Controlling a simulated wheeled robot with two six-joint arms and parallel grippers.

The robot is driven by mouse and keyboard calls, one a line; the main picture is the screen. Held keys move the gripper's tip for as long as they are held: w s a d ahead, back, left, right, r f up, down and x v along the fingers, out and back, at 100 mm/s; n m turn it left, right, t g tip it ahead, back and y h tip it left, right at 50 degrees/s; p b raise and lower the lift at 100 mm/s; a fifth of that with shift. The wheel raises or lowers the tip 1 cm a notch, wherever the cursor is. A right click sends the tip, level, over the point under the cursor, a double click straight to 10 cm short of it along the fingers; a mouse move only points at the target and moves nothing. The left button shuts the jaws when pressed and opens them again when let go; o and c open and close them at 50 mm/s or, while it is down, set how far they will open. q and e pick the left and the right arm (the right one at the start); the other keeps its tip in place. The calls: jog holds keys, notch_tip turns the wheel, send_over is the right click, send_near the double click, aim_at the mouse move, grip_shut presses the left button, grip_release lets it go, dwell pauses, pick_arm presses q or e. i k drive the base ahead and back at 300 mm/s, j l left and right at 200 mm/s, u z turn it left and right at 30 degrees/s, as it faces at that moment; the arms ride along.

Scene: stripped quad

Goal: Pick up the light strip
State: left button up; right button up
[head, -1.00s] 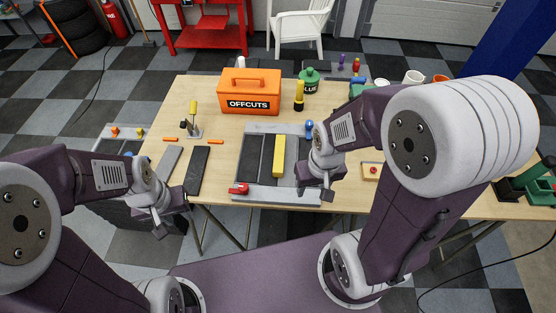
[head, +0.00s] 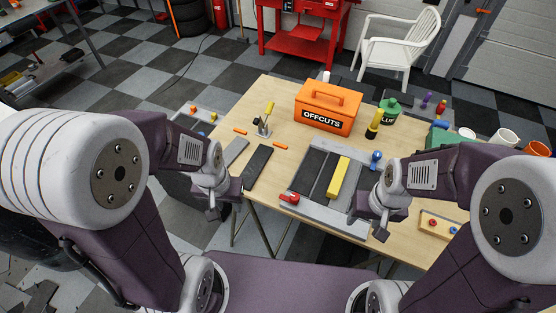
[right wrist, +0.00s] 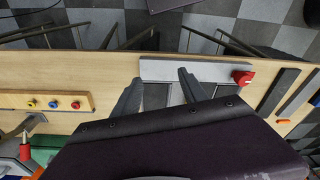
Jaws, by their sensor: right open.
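The light grey strip (head: 236,151) lies flat on the left part of the table, beside a longer dark strip (head: 258,165). My left gripper (head: 213,211) is off the table's left front edge, below and left of the light strip and apart from it. Its jaws are too small to read. My right gripper (head: 378,232) is over the front of the grey frame, far right of the light strip. In the right wrist view its two fingers (right wrist: 160,80) are spread, with nothing held between them.
The grey frame (head: 318,219) holds dark strips, a yellow bar (head: 339,178) and a red piece (head: 289,198). An orange OFFCUTS box (head: 328,107) stands behind. An upright yellow-handled tool (head: 267,118) and orange sticks (head: 280,145) are near the strips.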

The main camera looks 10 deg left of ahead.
aim_at(234, 151)
jog(key=j+z, duration=0.1)
jog(key=j, duration=0.35)
jog(key=j+z, duration=0.1)
jog(key=j, duration=0.4)
jog(key=k+j+z, duration=0.1)
jog(key=j, duration=0.35)
jog(key=k+j, duration=0.1)
jog(key=j, duration=0.35)
jog(key=j+z, duration=0.15)
jog(key=j, duration=0.3)
jog(key=k+j+z, duration=0.1)
jog(key=j, duration=0.35)
jog(key=k+j+z, duration=0.1)
jog(key=j, duration=0.35)
jog(key=k, duration=0.1)
